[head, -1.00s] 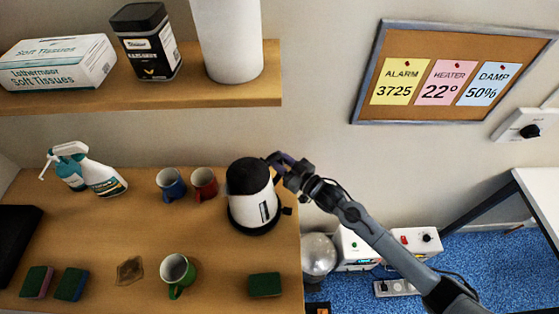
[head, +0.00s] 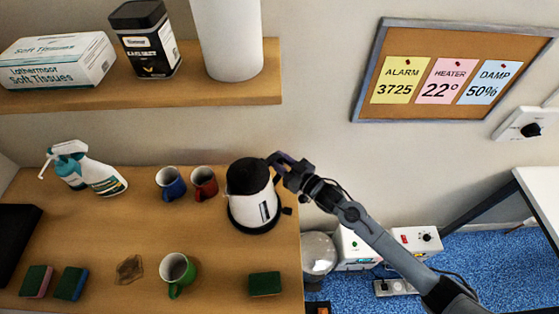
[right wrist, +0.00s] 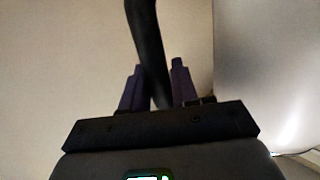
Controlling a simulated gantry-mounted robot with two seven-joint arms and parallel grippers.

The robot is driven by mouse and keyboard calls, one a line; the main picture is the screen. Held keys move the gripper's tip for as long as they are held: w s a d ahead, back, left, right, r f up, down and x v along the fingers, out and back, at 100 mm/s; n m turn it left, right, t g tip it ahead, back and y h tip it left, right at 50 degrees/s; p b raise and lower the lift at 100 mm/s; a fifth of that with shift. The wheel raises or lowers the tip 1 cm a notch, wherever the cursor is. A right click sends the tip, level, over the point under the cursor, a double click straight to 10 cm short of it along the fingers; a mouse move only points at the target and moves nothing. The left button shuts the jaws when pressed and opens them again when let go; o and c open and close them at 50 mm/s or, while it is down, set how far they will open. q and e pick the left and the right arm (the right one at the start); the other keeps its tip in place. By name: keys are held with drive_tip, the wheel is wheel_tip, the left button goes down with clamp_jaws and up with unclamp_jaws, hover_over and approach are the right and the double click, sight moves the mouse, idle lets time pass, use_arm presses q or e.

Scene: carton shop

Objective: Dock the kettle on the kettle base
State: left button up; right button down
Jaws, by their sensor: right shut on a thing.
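The white kettle (head: 249,208) with a black lid stands at the right end of the wooden counter in the head view. The black kettle base (head: 253,228) shows as a dark rim under it, with a small tab at the right. The kettle looks close to upright over the base; I cannot tell whether it is fully seated. My right gripper (head: 277,161) is shut on the kettle's dark handle, at its upper right. In the right wrist view the handle (right wrist: 147,50) runs between the two purple fingers (right wrist: 152,85). My left gripper is not in view.
A blue mug (head: 170,184) and a red mug (head: 204,183) stand just left of the kettle. A green mug (head: 176,273) and a green sponge (head: 264,284) are nearer the front. A shelf (head: 200,91) hangs above. The counter's right edge is close to the kettle.

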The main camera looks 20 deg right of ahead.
idle(0.3)
drive_tip(key=c, duration=1.2)
unclamp_jaws()
drive_tip(key=shift+o, duration=0.4)
drive_tip(key=shift+f, duration=0.4)
drive_tip(key=shift+s+d+r, duration=0.15)
drive_tip(key=shift+s+d, duration=0.05)
drive_tip(key=shift+s, duration=0.15)
drive_tip(key=shift+p+v, duration=0.8)
drive_tip(key=shift+v, duration=0.25)
drive_tip(key=shift+p+v, duration=0.9)
drive_tip(key=shift+v, duration=0.7)
drive_tip(key=p+v, duration=0.2)
drive_tip(key=v, duration=0.3)
